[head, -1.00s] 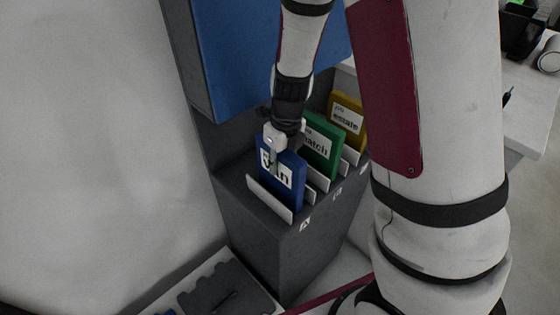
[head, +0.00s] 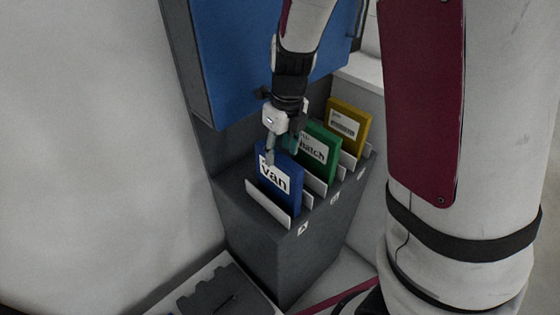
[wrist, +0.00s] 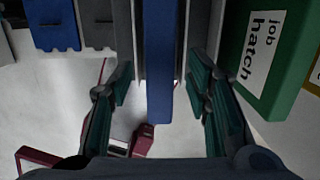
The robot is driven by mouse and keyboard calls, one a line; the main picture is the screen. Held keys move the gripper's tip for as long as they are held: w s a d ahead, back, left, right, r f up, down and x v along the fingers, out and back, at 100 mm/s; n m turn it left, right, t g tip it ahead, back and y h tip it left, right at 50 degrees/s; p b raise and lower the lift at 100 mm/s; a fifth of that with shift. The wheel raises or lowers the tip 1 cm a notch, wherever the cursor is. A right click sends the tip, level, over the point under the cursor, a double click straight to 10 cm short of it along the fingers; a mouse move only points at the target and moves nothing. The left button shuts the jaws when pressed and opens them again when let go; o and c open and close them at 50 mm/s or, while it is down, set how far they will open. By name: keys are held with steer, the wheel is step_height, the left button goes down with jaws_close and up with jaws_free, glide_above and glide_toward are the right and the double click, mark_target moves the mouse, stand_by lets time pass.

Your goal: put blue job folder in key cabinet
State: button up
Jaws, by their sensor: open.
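The blue job folder (head: 282,192), labelled "van", stands upright in the leftmost slot of a dark grey rack. My gripper (head: 281,151) is open at the folder's top edge. In the wrist view the blue folder's narrow edge (wrist: 158,70) runs between the two spread fingers (wrist: 160,95), with a gap on each side. A blue cabinet (head: 262,55), which may be the key cabinet, hangs above the rack; its inside is not visible.
A green folder (head: 322,158), labelled "hatch", and a yellow folder (head: 352,118) stand in slots to the right. The dark grey rack (head: 268,250) has pale dividers. A tray with dark grey pieces (head: 215,295) lies below left. A pale wall stands at left.

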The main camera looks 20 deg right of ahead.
steer(key=r, duration=0.4)
steer(key=shift+s+d+r+p, duration=0.1)
steer(key=shift+s+r+p, duration=0.15)
steer(key=shift+r+p, duration=0.05)
steer(key=shift+s+r, duration=0.1)
steer(key=shift+r, duration=0.15)
steer(key=s+r+n+t, duration=0.2)
steer(key=s+r+n, duration=0.5)
steer(key=n, duration=0.8)
steer(key=s+r+n+t, duration=0.2)
steer(key=s+r+n, duration=0.6)
steer(key=s+n, duration=0.4)
steer(key=shift+s+a+r+n+h, duration=0.2)
steer(key=shift+a+n+h, duration=0.1)
steer(key=shift+n, duration=1.9)
